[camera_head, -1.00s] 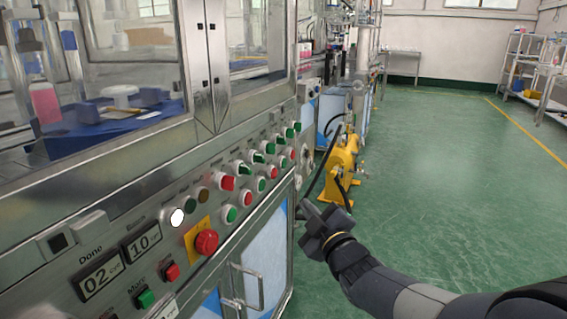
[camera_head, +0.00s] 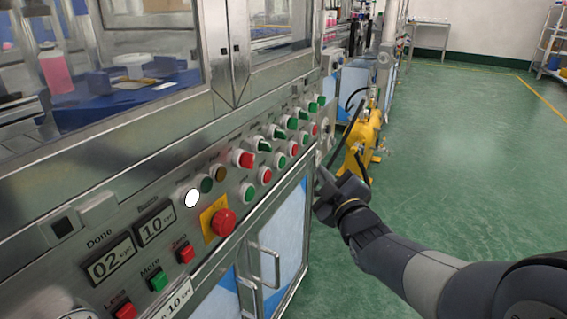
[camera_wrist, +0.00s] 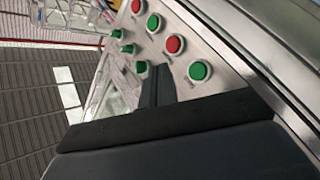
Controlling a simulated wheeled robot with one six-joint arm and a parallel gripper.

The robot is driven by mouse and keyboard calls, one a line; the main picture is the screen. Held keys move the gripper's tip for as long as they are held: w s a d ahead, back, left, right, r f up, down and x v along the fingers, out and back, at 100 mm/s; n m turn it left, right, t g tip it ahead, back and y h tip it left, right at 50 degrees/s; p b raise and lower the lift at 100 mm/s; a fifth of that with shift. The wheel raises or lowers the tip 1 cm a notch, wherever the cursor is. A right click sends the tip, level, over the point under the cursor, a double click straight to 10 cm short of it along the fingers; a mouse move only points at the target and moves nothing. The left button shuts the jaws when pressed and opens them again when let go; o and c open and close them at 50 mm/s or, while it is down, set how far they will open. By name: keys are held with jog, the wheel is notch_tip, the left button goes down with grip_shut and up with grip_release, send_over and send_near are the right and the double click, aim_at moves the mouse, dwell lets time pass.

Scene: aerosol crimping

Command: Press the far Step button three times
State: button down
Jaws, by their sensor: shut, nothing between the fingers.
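The control panel (camera_head: 150,205) runs along the machine front with two rows of round buttons and switches. At its far end are green buttons (camera_head: 320,101) and a red one (camera_head: 313,129); their labels are too small to read, so I cannot tell which is the far Step button. My gripper (camera_head: 325,185) is shut and empty, in front of the panel's far end and apart from it. In the wrist view my shut fingers (camera_wrist: 156,84) point at the panel, between a green switch (camera_wrist: 140,67) and a green button (camera_wrist: 199,71), with no contact visible.
A red emergency stop (camera_head: 223,222) on a yellow plate protrudes from the panel. Displays read 02 under Done (camera_head: 110,265) and 10 (camera_head: 156,224). A cabinet handle (camera_head: 268,268) sticks out below. A yellow machine (camera_head: 360,145) stands beyond my gripper. The green floor (camera_head: 470,170) at right is clear.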

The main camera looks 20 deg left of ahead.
aim_at(282, 162)
jog(key=a, duration=0.6)
jog(key=shift+w+a+b, duration=0.25)
jog(key=shift+b, duration=0.1)
jog(key=shift+a, duration=0.1)
dwell(1.6)
jog(key=shift+a+b, duration=0.35)
